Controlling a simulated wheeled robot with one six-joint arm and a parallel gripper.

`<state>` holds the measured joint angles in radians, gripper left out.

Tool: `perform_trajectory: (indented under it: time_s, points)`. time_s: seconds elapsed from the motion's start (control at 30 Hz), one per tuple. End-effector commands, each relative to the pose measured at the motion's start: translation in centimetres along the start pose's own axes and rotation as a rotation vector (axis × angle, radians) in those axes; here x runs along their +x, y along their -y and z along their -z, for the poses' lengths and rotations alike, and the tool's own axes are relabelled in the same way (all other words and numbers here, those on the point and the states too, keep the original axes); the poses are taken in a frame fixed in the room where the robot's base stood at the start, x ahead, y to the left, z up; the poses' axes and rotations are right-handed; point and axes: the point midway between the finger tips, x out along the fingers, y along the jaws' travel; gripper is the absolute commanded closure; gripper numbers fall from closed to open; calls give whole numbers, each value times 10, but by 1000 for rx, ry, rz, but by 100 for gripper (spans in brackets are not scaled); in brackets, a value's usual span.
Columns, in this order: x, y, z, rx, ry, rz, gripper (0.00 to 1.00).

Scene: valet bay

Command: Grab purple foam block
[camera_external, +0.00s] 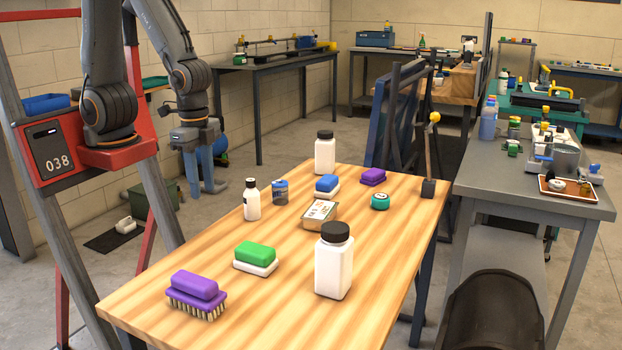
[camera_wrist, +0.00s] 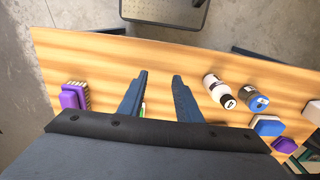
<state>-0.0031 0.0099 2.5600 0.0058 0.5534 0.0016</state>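A purple foam block (camera_external: 373,176) lies at the far end of the wooden table, right of a blue-and-white block. A purple block also shows at the lower right edge of the wrist view (camera_wrist: 284,145). A purple-topped brush (camera_external: 197,294) with pale bristles sits at the near left corner; it is at the left in the wrist view (camera_wrist: 72,97). My gripper (camera_external: 207,188) hangs beyond the table's left edge, apart from all the objects. Its two blue fingers (camera_wrist: 160,76) are spread and empty in the wrist view.
A white bottle (camera_external: 252,202), a blue-topped can (camera_external: 280,192) and the blue-and-white block (camera_external: 327,186) stand between my gripper and the purple block. A green-and-white block (camera_external: 256,257), a large white jar (camera_external: 334,262), a card box (camera_external: 319,214) and a teal tin (camera_external: 380,201) are also on the table.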

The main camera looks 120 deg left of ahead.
Motion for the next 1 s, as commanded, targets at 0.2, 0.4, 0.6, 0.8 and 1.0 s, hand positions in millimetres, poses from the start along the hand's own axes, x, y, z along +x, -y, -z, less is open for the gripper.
perform_trajectory:
  time_s: [0.2, 0.4, 0.6, 0.8, 1.0]
  points:
    - [0, 0, 0, 0, 0, 0, 59]
    - [0, 0, 0, 0, 0, 0, 33]
    - [0, 0, 0, 0, 0, 0, 33]
    - [-2, 20, 39, -89, -7, 5, 33]
    - [-2, 103, 144, -369, -28, 22, 33]
